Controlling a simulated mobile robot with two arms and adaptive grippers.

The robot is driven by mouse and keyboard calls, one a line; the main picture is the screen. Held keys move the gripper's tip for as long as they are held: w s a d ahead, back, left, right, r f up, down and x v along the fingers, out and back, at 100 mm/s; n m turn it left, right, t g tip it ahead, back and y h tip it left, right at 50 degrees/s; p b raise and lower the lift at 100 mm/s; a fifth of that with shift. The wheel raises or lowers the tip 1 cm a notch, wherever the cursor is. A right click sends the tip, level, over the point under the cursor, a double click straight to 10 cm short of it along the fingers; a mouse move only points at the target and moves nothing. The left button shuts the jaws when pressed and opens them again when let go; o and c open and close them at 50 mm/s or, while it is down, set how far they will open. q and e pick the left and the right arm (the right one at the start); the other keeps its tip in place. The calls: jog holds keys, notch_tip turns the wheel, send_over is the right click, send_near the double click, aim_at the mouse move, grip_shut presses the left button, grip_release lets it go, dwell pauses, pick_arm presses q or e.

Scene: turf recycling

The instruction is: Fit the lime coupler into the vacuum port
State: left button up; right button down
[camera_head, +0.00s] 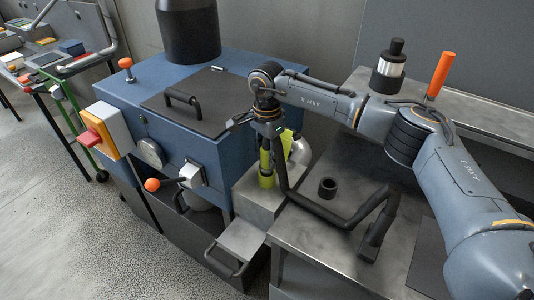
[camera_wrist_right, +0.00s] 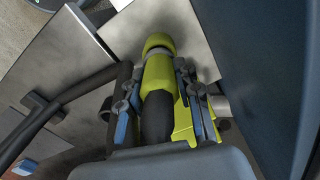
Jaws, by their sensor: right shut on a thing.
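The lime coupler (camera_head: 267,171) is upright beside the blue machine. My right gripper (camera_head: 270,138) is shut on it from above. In the right wrist view the coupler (camera_wrist_right: 158,72) lies between the two blue-padded fingers of the right gripper (camera_wrist_right: 160,105), with a rounded lime end beyond them. A silver cylindrical fitting (camera_head: 300,150) shows just right of the coupler; it may be the vacuum port, but I cannot tell. The gripper partly hides the area, and I cannot tell whether coupler and fitting touch. My left gripper is out of view.
A bent black pipe or hose (camera_head: 345,222) runs close beside the coupler and over the metal table (camera_head: 310,235). A black ring (camera_head: 327,187) stands on that table. The blue machine (camera_head: 165,130) has an orange-knobbed lever (camera_head: 152,184).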

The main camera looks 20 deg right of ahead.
jog(key=shift+f+b, duration=0.6)
jog(key=shift+f, duration=0.3)
jog(key=c, duration=0.9)
grip_release()
jog(key=shift+o, duration=0.2)
notch_tip(320, 180, up, 12)
jog(key=shift+r, duration=0.1)
jog(key=shift+s+f, duration=0.1)
jog(key=shift+f, duration=0.1)
